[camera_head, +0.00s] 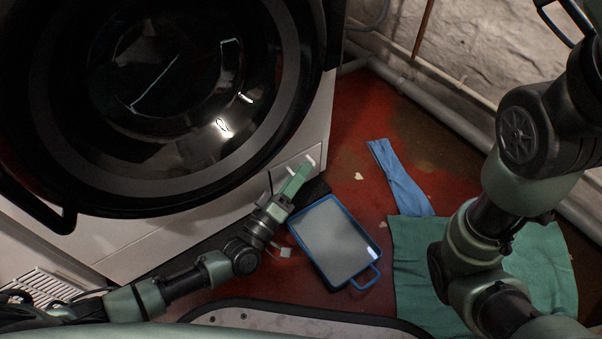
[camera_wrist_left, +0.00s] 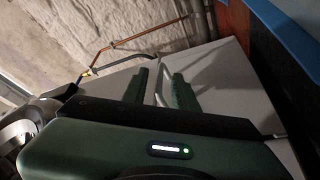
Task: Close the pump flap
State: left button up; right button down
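A white washing machine (camera_head: 120,245) with a large dark round door fills the left of the head view. The small pump flap area (camera_head: 309,159) is at the lower right corner of its front. My left gripper (camera_head: 299,176) is right at this area and partly covers it, so the flap's exact angle is hard to tell. In the left wrist view its two green fingers (camera_wrist_left: 160,88) are apart, with a thin pale edge showing between them. I cannot tell whether they touch it. My right arm shows at the right of the head view, but its gripper is out of view.
A blue-rimmed tray (camera_head: 335,240) lies on the red floor just below my left gripper. A blue cloth (camera_head: 402,182) and a green cloth (camera_head: 540,265) lie to its right. Pipes (camera_head: 440,110) run along the rough wall at the back.

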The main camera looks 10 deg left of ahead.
pick_arm(q)
jog(key=shift+s, duration=0.1)
jog(key=p+v, duration=0.3)
jog(key=v, duration=0.4)
jog(key=shift+s+a+p, duration=0.2)
jog(key=shift+s+p, duration=0.1)
jog(key=shift+p, duration=0.1)
jog(key=shift+f, duration=0.1)
